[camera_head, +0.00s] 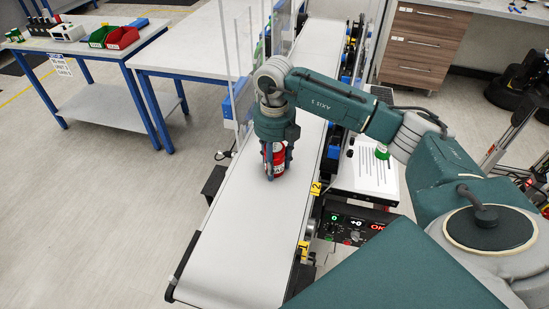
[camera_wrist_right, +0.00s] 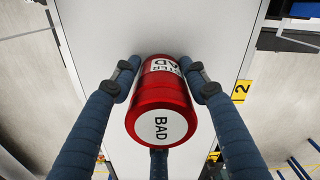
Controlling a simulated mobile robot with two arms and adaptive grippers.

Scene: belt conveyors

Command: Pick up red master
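The red master is a red cylinder (camera_head: 277,160) standing on the white belt of the conveyor (camera_head: 240,230). In the right wrist view the red cylinder (camera_wrist_right: 160,108) has a white label reading "BAD" on its near end and another white label on its side. My right gripper (camera_head: 276,170) points down over it, with fingers along both sides of the cylinder; in the right wrist view the fingertips (camera_wrist_right: 160,66) lie close against it, and a third finger is partly hidden behind it. Whether it is lifted off the belt does not show. My left gripper is out of view.
Clear upright panels (camera_head: 238,45) line the belt's far left side. A control box (camera_head: 350,225) and a white tray with a green-topped can (camera_head: 382,151) stand right of the belt. A table with red and green bins (camera_head: 122,37) is at the upper left. The near belt is clear.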

